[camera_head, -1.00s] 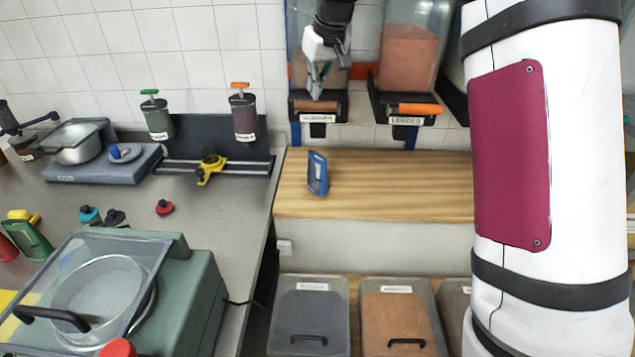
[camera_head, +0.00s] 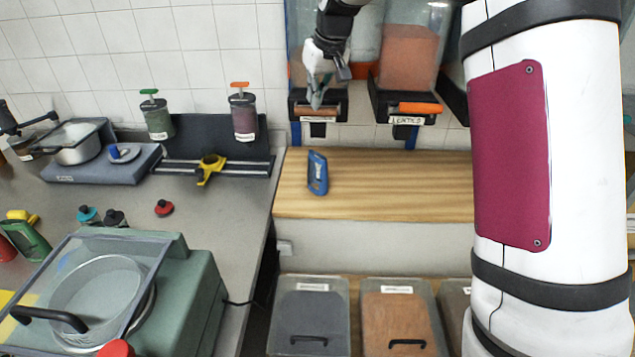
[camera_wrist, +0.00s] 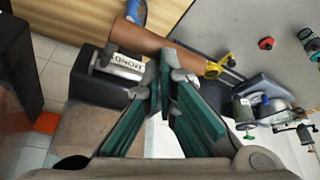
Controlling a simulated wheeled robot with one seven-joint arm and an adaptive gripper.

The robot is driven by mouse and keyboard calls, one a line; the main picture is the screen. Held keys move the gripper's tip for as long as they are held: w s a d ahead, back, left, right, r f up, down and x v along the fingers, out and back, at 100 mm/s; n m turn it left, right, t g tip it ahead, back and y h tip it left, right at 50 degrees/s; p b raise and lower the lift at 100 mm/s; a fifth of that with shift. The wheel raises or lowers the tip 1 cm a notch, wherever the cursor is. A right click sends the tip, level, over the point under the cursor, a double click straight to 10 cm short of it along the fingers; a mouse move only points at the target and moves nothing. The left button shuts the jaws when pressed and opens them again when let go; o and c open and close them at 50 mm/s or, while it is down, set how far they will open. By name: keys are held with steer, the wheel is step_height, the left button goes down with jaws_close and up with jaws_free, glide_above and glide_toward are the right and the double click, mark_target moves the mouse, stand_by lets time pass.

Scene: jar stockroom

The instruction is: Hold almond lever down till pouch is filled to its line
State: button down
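The almond dispenser (camera_head: 333,99) hangs on the back wall, with a white label on its dark front. Its orange-brown bar lever (camera_head: 330,111) shows just above the label; in the wrist view the lever (camera_wrist: 150,40) lies just beyond my fingertips. My gripper (camera_head: 315,107) points down at the lever, its green-padded fingers (camera_wrist: 166,82) close together at the tips with nothing seen between them. I cannot tell whether the tips touch the lever. No pouch can be made out clearly under the outlet.
A lentil dispenser (camera_head: 405,105) with an orange lever hangs just right. Lidded bins (camera_head: 310,320) sit lower. The grey bench (camera_head: 190,210) at left holds jars and appliances.

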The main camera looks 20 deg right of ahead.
mark_target(317, 112)
steer(key=shift+w+f+b, duration=0.1)
steer(key=shift+f+b, duration=0.35)
steer(key=shift+f, duration=1.8)
steer(key=shift+r, duration=0.2)
stand_by(2.6)
steer(key=shift+r+p, duration=0.3)
steer(key=shift+r, duration=0.95)
stand_by(1.7)
